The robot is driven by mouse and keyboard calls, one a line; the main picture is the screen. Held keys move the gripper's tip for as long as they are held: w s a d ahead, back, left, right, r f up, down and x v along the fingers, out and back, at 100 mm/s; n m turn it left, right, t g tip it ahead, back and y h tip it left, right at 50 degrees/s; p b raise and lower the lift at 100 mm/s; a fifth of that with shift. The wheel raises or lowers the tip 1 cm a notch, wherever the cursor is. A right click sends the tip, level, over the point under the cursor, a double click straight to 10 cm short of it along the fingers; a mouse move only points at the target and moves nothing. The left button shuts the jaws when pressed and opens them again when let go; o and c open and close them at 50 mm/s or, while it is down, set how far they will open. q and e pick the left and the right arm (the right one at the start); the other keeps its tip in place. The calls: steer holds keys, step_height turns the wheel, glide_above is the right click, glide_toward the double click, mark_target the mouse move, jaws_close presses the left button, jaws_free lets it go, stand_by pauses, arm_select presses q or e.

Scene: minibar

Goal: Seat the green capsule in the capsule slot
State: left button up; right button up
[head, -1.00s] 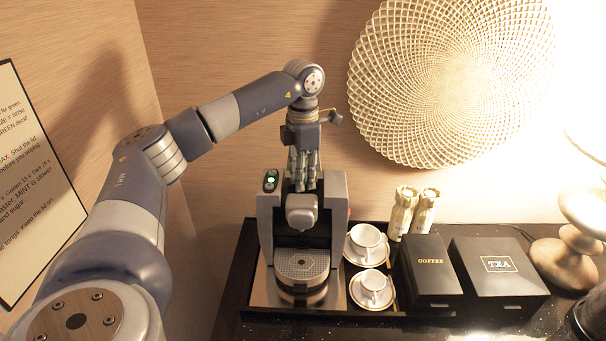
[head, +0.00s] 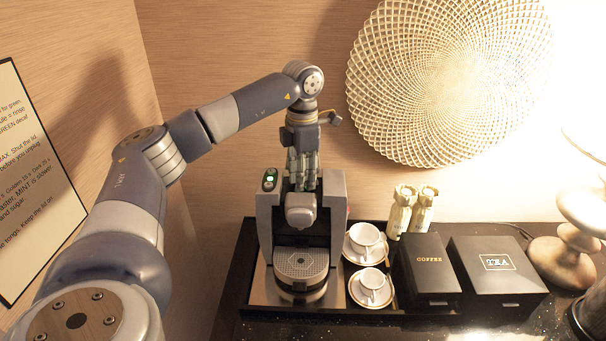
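The coffee machine (head: 332,215) stands on the tray at the centre, with a green light on its left top and a round drip grate at its front. My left gripper (head: 302,184) points straight down at the top of the machine, behind the front spout. Its fingers look close together, but their tips are hidden by the machine top. I cannot see the green capsule or the capsule slot; both may be hidden by the gripper and the machine front. My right gripper is not in view.
Two white cups on saucers (head: 366,240) (head: 372,286) stand right of the machine on the black tray (head: 325,314). A lamp stands at the right edge.

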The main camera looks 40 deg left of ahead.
arm_select(q)
steer(key=shift+s+a, duration=0.1)
steer(key=r, duration=0.2)
steer(key=r+b, duration=0.1)
steer(key=r, duration=0.2)
steer(key=shift+w+a+r, duration=0.3)
steer(key=shift+r, duration=0.1)
step_height(320, 180, up, 7)
steer(key=p, duration=0.1)
steer(key=shift+d+p, duration=0.15)
steer(key=shift+p, duration=0.15)
steer(key=shift+s, duration=0.1)
